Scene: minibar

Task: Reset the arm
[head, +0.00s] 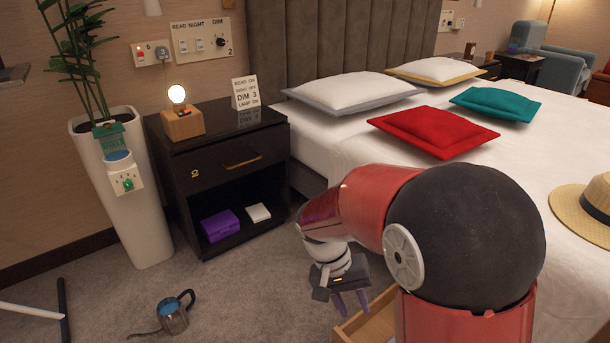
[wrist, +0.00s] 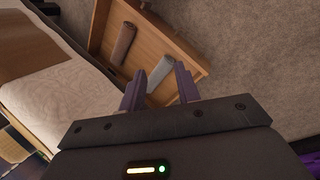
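My arm reaches out in front of the bed in the head view, in red and black. My gripper (head: 350,302) points downward over the carpet beside the bed, above the corner of a wooden drawer (head: 352,335). In the wrist view my gripper (wrist: 160,84) shows two purple fingers spread apart, with nothing between them. The wooden drawer (wrist: 180,52) lies beyond the fingertips, with a brown rolled item (wrist: 123,43) and a grey rolled item (wrist: 159,73) in it. My arm hides part of the drawer in the head view.
A black nightstand (head: 225,150) with a lit lamp (head: 181,115) stands left of the bed (head: 330,145). A kettle (head: 173,315) sits on the carpet at the lower left. A tall white planter (head: 135,220) stands by the wall. Carpet between the nightstand and kettle is clear.

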